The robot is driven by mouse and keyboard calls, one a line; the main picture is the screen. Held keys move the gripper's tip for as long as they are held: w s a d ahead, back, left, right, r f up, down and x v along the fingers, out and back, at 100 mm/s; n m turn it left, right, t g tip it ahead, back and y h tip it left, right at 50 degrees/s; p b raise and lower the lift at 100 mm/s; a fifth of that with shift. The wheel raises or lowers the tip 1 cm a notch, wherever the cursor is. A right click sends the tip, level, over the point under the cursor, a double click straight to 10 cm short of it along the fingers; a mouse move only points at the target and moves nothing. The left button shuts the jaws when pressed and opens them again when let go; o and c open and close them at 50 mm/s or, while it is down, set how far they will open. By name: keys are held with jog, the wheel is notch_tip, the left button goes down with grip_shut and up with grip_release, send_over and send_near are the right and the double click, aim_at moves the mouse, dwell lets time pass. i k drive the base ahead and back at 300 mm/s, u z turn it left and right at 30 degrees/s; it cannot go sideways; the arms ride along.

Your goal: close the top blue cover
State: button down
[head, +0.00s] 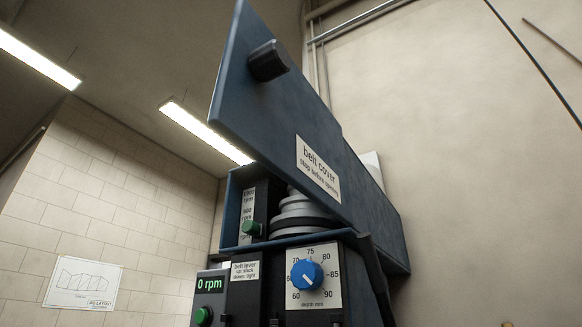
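The blue belt cover (285,130) stands raised and tilted over the top of the machine, reaching up to the upper middle of the head view. A black knob (268,61) sticks out near its upper end, and a white label reading "belt cover" (318,168) is on its face. Below it the blue housing (234,190) is open, showing stacked grey pulleys (301,214) inside. My gripper is not in the head view.
A dark lever-like bar (374,272) slants at the right front. The air left of the raised cover is clear.

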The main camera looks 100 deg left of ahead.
aim_at(262, 103)
jog(key=u, duration=3.4)
